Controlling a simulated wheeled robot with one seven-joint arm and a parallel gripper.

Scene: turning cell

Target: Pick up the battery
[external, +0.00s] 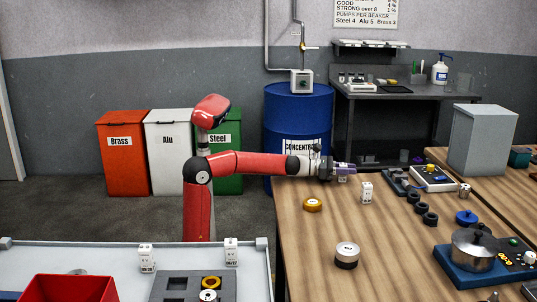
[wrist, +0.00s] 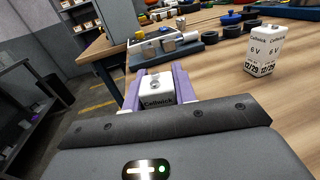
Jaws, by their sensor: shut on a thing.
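My gripper (wrist: 157,80) has purple fingers and is shut on a white battery (wrist: 157,98) marked Cellwick, seen between them in the wrist view. In the external view my gripper (external: 344,168) is over the wooden table near its left edge, with the held battery (external: 342,179) small and partly hidden. A second white battery (wrist: 265,50), marked Cellwick 6 V with a date, stands upright on the table to the right of my gripper. It also shows in the external view (external: 366,192).
Two more similar white blocks (external: 146,257) (external: 231,250) stand on the pale bench at front left, by a red bin (external: 68,288).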

